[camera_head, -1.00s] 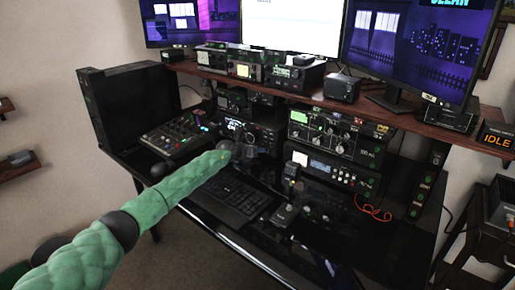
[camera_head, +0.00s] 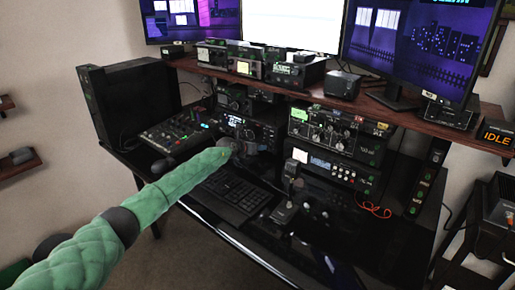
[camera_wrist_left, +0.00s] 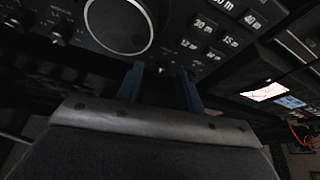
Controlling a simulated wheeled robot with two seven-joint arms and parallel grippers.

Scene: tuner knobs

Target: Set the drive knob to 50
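My left gripper (camera_head: 246,150) reaches to the front of a black radio (camera_head: 236,121) in the middle of the desk. In the left wrist view its two blue fingers (camera_wrist_left: 161,82) are apart, pointing at the radio's lower front panel. A small knob or stud (camera_wrist_left: 162,70) shows between the fingertips; I cannot tell whether they touch it. A large round dial (camera_wrist_left: 118,24) is just up and left, and lit band buttons (camera_wrist_left: 212,35) are up and right. I cannot read a drive label or a value of 50. My right gripper is not in view.
A keyboard (camera_head: 235,198) lies below my arm, and a mixer (camera_head: 172,135) stands to the left. More rack units (camera_head: 330,132) with knobs stand to the right. A desk microphone (camera_head: 287,195) stands in front of them. A shelf (camera_head: 380,106) with monitors runs above.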

